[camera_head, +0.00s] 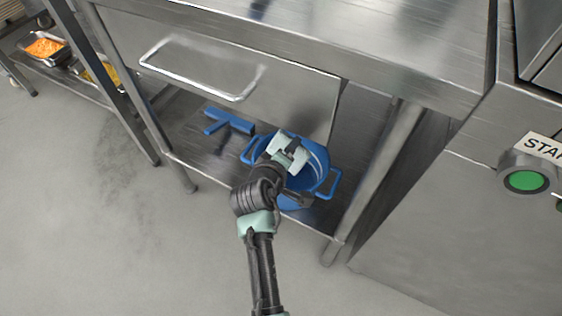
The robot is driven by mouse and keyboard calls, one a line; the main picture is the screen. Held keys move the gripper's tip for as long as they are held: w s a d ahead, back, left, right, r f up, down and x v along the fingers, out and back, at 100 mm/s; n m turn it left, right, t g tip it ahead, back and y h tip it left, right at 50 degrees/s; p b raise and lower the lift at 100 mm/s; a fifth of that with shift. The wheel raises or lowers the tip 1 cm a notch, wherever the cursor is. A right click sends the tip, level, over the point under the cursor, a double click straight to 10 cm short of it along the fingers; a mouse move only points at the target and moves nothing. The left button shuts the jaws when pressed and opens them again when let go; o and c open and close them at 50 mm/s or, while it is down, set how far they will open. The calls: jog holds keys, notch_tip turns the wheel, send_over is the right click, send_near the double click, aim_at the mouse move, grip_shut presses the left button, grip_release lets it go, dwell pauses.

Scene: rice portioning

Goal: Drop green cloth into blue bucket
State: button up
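The blue bucket (321,165) stands on the lower shelf of the steel table and has a loop handle on each side. My gripper (298,152) is over the bucket, and my arm and wrist cover much of its opening and front. The fingers are small, dark and partly hidden, so I cannot tell whether they are open or shut. I cannot make out a green cloth anywhere; the pale green parts at the wrist look like my own arm.
A blue T-shaped tool (228,123) lies on the lower shelf (200,151) left of the bucket. A drawer with a handle (200,68) hangs above. A table leg (376,170) stands right of the bucket. Food trays (46,48) are at upper left. The floor at lower left is clear.

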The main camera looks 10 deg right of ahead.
jog(key=shift+w+d, duration=0.25)
jog(key=shift+w, duration=0.1)
jog(key=o, duration=1.4)
jog(key=shift+s, duration=0.1)
jog(key=s+a+p, duration=0.2)
jog(key=s+a, duration=0.1)
jog(key=s, duration=0.1)
jog(key=s+a+r+p, duration=0.1)
jog(key=s+a+p, duration=0.1)
jog(key=s+a, duration=0.1)
jog(key=s+a+r+p, duration=0.1)
jog(key=s+a+p, duration=0.2)
jog(key=s, duration=0.3)
jog(key=shift+a, duration=0.2)
